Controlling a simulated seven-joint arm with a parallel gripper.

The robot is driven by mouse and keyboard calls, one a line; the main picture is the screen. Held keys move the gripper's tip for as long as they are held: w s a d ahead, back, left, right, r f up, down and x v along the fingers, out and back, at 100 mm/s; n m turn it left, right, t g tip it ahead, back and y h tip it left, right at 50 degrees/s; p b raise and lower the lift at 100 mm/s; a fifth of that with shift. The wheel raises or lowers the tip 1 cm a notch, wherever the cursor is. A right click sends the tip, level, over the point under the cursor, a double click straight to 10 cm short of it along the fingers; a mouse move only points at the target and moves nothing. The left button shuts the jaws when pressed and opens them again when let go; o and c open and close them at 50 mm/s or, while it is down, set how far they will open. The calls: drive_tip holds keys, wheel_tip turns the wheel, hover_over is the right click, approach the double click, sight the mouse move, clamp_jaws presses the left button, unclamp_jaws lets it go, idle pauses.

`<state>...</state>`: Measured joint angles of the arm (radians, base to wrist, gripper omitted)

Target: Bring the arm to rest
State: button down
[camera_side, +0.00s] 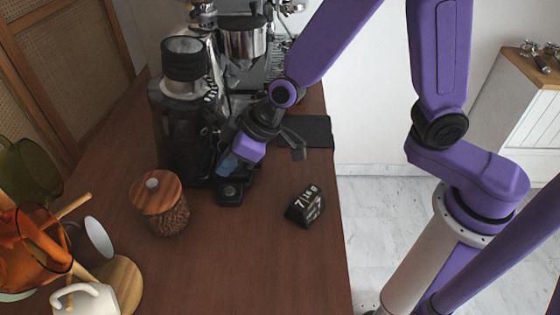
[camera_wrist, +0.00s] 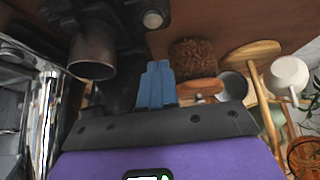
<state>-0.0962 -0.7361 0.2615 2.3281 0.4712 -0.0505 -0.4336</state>
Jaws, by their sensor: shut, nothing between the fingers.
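My purple arm reaches over the table from the right in the side view. My gripper (camera_side: 229,163) points down and left, close in front of the black coffee grinder (camera_side: 178,125). In the wrist view the blue fingers of my gripper (camera_wrist: 158,70) are together with nothing between them. I cannot tell from these views whether the fingers touch the grinder.
A jar with a wooden lid (camera_side: 157,195) stands left of my gripper. A black box (camera_side: 305,206) lies to the right. Cups, including a white mug (camera_side: 88,299), crowd the left front. An espresso machine (camera_side: 245,40) stands behind. The table's front middle is clear.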

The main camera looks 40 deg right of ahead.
drive_tip(key=s+d+r+g, duration=0.1)
drive_tip(key=s+d, duration=0.2)
drive_tip(key=s, duration=0.1)
drive_tip(key=s+d+r+n+g, duration=0.1)
drive_tip(key=s+d, duration=0.2)
drive_tip(key=s, duration=0.1)
drive_tip(key=s+d+r+n+g+h, duration=0.1)
drive_tip(key=s+d, duration=0.3)
drive_tip(key=shift+s+r+g, duration=0.1)
drive_tip(key=shift+s+g, duration=0.05)
drive_tip(key=shift+g, duration=0.15)
drive_tip(key=s+d+r+n+g+h, duration=0.1)
drive_tip(key=s+d+r+h, duration=0.1)
drive_tip(key=s+d, duration=0.8)
drive_tip(key=d+h, duration=0.1)
drive_tip(key=d, duration=0.2)
drive_tip(key=shift+s+d+r+n, duration=0.15)
drive_tip(key=shift+d+r+n, duration=0.05)
drive_tip(key=shift+d+n, duration=0.1)
